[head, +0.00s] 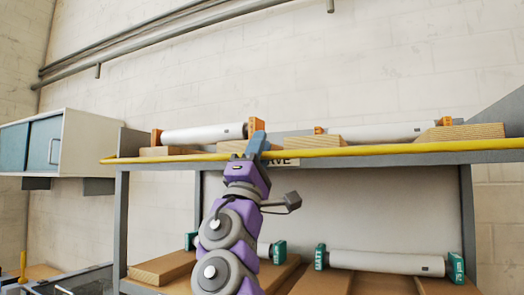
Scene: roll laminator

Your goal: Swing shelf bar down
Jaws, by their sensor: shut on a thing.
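The shelf bar (350,152) is a long yellow rail running across the front of the upper shelf, from the left end to the right edge of the head view. My gripper (257,142), with its blue-grey fingers, reaches up from below and is shut on the bar near the middle of its visible length. The fingers hide a short piece of the bar, and the exact contact is too small to see. My purple and grey arm rises in front of the rack.
White rolls with orange ends, including one at left (204,133), lie on wooden blocks behind the bar. Rolls with teal ends, one at right (387,263), lie on the lower shelf. A wall cabinet (88,141) hangs at left. Grey posts (120,215) support the rack.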

